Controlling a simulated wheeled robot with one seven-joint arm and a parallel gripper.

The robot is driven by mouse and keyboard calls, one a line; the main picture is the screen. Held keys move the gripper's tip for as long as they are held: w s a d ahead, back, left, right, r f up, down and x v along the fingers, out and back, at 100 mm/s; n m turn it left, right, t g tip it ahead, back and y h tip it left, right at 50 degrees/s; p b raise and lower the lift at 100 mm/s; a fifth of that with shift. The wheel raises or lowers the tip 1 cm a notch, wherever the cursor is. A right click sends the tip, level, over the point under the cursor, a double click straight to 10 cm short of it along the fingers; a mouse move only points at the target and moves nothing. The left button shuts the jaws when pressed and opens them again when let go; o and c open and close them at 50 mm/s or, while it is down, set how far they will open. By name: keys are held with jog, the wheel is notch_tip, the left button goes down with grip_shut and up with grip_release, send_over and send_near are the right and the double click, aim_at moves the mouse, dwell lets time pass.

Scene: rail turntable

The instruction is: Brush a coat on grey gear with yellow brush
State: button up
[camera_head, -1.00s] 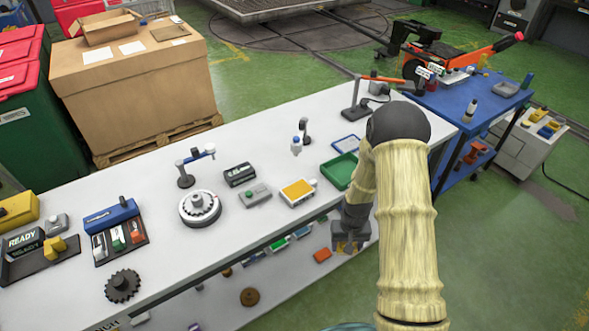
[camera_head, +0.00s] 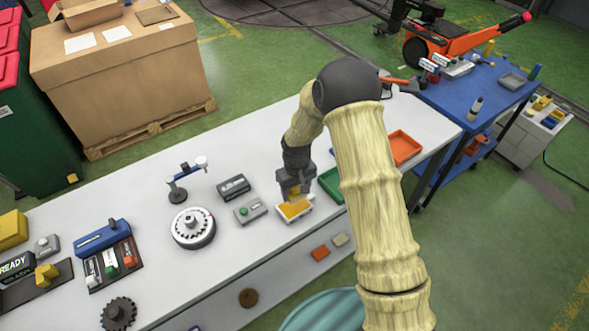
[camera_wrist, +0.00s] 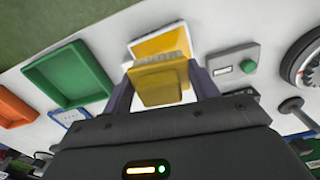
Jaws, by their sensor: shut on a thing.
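My gripper (camera_head: 296,183) is shut on the yellow brush (camera_wrist: 158,82), whose block sits between the fingers in the wrist view. The brush is over the white tray with a yellow pad (camera_head: 296,209), and its bristles point at the pad. I cannot tell whether they touch it. The pad also shows in the wrist view (camera_wrist: 160,42). The grey gear (camera_head: 195,221) lies on a round turntable (camera_head: 193,238), left of my gripper. In the wrist view only the turntable's edge (camera_wrist: 306,62) shows at the right.
A grey box with a green button (camera_head: 250,211) and a dark display box (camera_head: 233,186) stand between turntable and pad. A small stand (camera_head: 178,188) rises behind the turntable. A dark gear (camera_head: 118,312) lies at the front left. Green (camera_wrist: 68,75) and orange (camera_head: 404,147) trays are nearby.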

aim_at(294, 206)
jog(key=shift+w+a+r, duration=0.35)
jog(key=shift+w+a, duration=0.05)
jog(key=shift+a, duration=0.1)
jog(key=shift+w, duration=0.1)
jog(key=shift+s+d, duration=0.25)
jog(key=shift+s, duration=0.2)
jog(key=shift+w+f+b, duration=0.15)
jog(key=shift+f+b, duration=1.7)
jog(key=shift+f, duration=1.1)
jog(key=shift+f+b, duration=0.4)
jog(key=shift+f, duration=0.2)
jog(key=shift+r, duration=0.15)
jog(key=shift+r+p, duration=2.2)
jog(key=shift+r, duration=1.25)
